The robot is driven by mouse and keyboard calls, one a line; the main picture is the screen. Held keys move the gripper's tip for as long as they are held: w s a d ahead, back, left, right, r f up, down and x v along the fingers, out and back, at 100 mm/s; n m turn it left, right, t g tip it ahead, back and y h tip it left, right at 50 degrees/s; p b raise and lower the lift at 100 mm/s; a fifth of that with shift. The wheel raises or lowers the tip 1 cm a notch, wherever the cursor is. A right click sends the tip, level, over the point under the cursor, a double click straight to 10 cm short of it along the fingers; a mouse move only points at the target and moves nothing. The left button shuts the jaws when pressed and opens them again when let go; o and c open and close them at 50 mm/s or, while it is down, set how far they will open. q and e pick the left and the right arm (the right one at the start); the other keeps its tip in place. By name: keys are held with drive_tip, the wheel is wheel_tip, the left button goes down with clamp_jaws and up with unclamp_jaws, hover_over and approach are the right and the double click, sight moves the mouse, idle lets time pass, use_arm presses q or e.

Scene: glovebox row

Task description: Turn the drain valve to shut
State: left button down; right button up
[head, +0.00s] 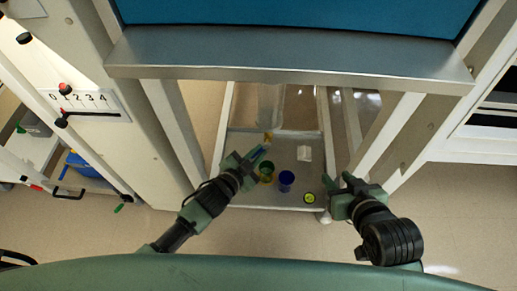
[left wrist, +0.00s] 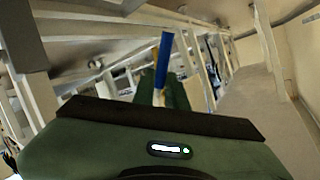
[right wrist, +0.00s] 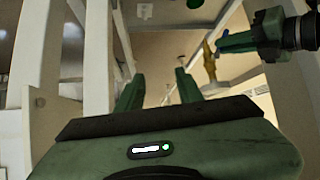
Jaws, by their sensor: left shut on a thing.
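The drain valve shows a blue lever (left wrist: 163,58) and a brass body, seen in the right wrist view (right wrist: 210,62) under the cabinet. In the head view a bit of brass (head: 268,137) shows just beyond my left gripper (head: 257,154). My left gripper is shut on the blue lever, which sticks up from between its fingers in the left wrist view. The right wrist view shows that gripper beside the brass body, from the right. My right gripper (head: 347,186) is open and empty, right of the lower shelf; its fingers stand apart in the right wrist view (right wrist: 158,88).
On the low shelf (head: 245,200) stand a green cup (head: 266,170), a blue cup (head: 286,181), a white block (head: 304,153) and a round yellow-green item (head: 309,197). The steel cabinet edge (head: 290,58) overhangs above. White posts flank both arms. A numbered scale (head: 85,100) is at left.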

use_arm(q)
drive_tip(key=shift+s+r+m+y+p, duration=0.1)
drive_tip(key=shift+r+m+y+p, duration=0.3)
drive_tip(key=shift+p, duration=0.75)
use_arm(e)
drive_tip(key=s+d+f+g+h+p, duration=0.1)
drive_tip(key=s+d+g, duration=0.15)
drive_tip(key=s, duration=0.35)
drive_tip(key=s+d+f+g+h+p, duration=0.1)
drive_tip(key=s+f+g, duration=0.1)
drive_tip(key=s+g, duration=0.3)
use_arm(q)
drive_tip(key=shift+a+r+m+g+y+p, duration=0.1)
drive_tip(key=shift+r+m+g+y+p, duration=0.25)
drive_tip(key=shift+m+y+p, duration=0.65)
drive_tip(key=shift+r+m+g+y+p, duration=0.1)
drive_tip(key=shift+r+m+y+p, duration=0.4)
drive_tip(key=shift+m+y+p, duration=0.45)
drive_tip(key=shift+a+r+m+g+y+p, duration=0.1)
drive_tip(key=shift+r+m+g+y+p, duration=0.25)
drive_tip(key=shift+m+y+p, duration=0.65)
use_arm(e)
wheel_tip(320, 180, down, 21)
drive_tip(key=s, duration=0.2)
drive_tip(key=shift+r, duration=0.2)
use_arm(q)
drive_tip(key=shift+y, duration=0.25)
use_arm(e)
drive_tip(key=shift+s+f, duration=0.1)
drive_tip(key=shift+s, duration=0.05)
